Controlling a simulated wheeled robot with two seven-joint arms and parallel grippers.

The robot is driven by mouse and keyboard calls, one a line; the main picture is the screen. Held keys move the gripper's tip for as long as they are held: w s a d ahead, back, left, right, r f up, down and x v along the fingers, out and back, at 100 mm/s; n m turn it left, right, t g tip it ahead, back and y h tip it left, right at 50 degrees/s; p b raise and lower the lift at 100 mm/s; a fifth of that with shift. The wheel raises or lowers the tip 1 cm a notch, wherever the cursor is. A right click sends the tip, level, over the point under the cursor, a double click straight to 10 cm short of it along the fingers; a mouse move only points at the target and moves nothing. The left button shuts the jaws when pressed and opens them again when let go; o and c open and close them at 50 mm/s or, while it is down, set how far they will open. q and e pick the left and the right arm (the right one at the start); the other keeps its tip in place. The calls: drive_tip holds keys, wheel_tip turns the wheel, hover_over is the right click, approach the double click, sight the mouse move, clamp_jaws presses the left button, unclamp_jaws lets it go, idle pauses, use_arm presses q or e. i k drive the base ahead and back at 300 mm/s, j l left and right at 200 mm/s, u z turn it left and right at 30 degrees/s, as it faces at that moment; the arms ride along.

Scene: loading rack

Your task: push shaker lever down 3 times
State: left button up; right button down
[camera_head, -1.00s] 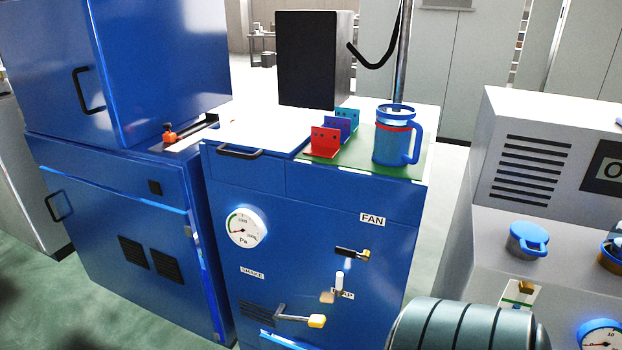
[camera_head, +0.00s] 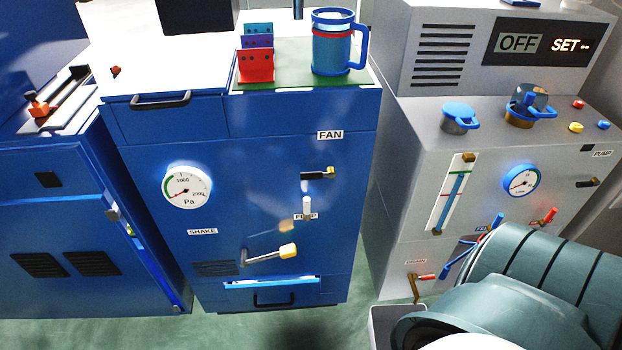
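The shaker lever (camera_head: 268,255) sticks out from the lower front of the blue cabinet (camera_head: 150,265), just right of the SHAKE label (camera_head: 203,231). It is a grey metal bar with a pale yellow knob at its right end, and it tilts slightly up to the right. Nothing touches it. A grey-green link of my own arm fills the lower right corner. Neither gripper shows in the head view.
On the cabinet front are a Pa gauge (camera_head: 187,186), a fan lever (camera_head: 318,174) and a white-handled lever (camera_head: 306,207). A blue mug (camera_head: 331,50) and coloured brackets (camera_head: 256,66) stand on top. A grey machine (camera_head: 430,140) stands right. Floor before the cabinet looks clear.

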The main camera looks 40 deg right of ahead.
sight(288, 251)
drive_tip(key=i+j+z, duration=0.15)
drive_tip(key=j+z, duration=0.25)
drive_tip(key=i+j+z, duration=0.1)
drive_tip(key=j+z, duration=0.75)
